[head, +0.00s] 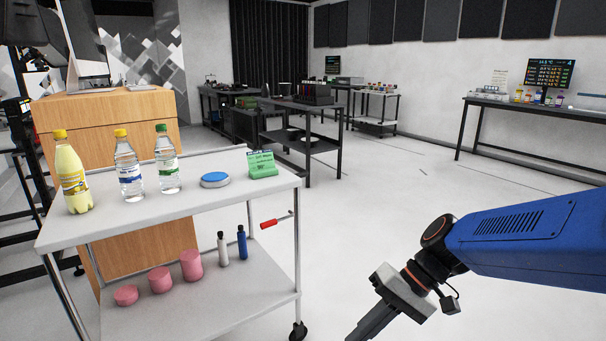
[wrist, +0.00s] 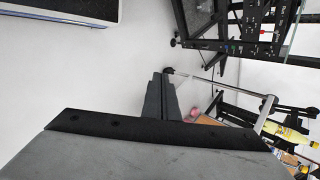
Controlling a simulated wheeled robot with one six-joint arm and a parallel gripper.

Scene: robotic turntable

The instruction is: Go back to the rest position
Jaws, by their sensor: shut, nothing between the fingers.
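My gripper (head: 372,322) is at the lower right of the head view, pointing down and to the left, with its tips near the bottom edge. In the wrist view its dark fingers (wrist: 162,98) are together with nothing between them. It is apart from the white cart (head: 120,222), to the cart's right, over open floor. My blue arm comes in from the right edge of the head view.
The cart holds a yellow bottle (head: 72,172), two clear bottles (head: 128,167), a blue-topped disc (head: 215,180) and a green item (head: 262,164). Pink containers (head: 160,279) stand on its lower shelf. Dark tables (head: 310,125) stand further back. The floor (head: 400,190) between is free.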

